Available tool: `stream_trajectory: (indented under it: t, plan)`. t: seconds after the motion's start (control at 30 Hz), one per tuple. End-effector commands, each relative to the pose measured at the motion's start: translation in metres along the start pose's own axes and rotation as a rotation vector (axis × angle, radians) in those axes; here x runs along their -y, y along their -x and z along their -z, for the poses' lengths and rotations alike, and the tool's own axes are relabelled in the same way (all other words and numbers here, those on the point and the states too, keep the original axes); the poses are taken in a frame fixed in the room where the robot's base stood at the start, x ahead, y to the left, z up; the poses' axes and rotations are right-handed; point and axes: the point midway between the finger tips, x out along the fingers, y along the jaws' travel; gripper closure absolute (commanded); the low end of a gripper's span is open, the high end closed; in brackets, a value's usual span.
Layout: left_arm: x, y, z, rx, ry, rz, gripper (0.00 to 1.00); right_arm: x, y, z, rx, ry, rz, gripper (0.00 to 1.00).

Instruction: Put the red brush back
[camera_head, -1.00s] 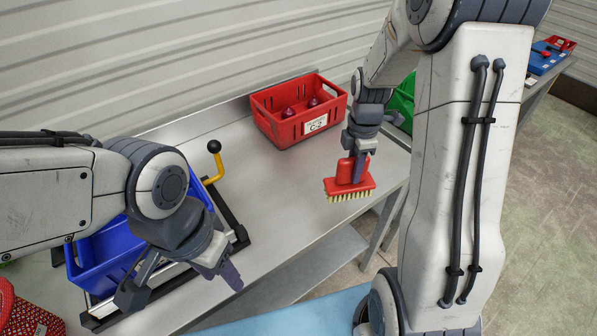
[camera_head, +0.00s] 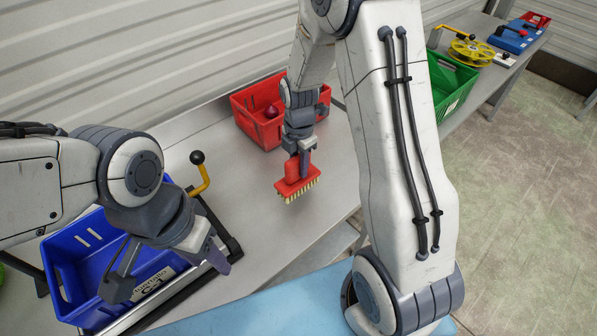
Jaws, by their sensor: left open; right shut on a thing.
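The red brush (camera_head: 296,183) has a red block, a red grip and pale bristles that point down. My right gripper (camera_head: 299,160) is shut on the brush's grip and holds it in front of the red crate, over the metal table; I cannot tell how high. My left gripper (camera_head: 172,279) is open and empty, in front of the blue crate. My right forearm and gripper hide part of the red crate (camera_head: 243,119).
A blue crate (camera_head: 72,290) sits in a frame with a yellow lever (camera_head: 203,180) at the left. The metal table (camera_head: 240,200) is clear between the crates. A green crate (camera_head: 455,80), a yellow reel (camera_head: 472,52) and a blue case (camera_head: 515,42) stand on another table at the right.

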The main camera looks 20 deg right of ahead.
Motion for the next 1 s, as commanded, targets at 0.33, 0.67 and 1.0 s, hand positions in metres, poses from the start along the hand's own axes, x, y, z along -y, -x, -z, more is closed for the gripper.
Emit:
stream_trajectory:
  t: [0.33, 0.67, 1.0]
  plan:
    - [-0.001, 0.014, 0.001, 0.0, 0.001, 0.0, 0.5, -0.001, -0.036, 0.003, -0.001, -0.002, 0.003, 1.0]
    - [-0.001, 0.013, 0.001, 0.0, 0.001, 0.0, 0.5, -0.002, -0.043, 0.002, 0.001, -0.002, -0.002, 1.0]
    - [-0.001, 0.011, 0.001, 0.0, 0.001, 0.0, 0.5, -0.002, -0.046, 0.002, 0.0, -0.002, -0.001, 0.4]
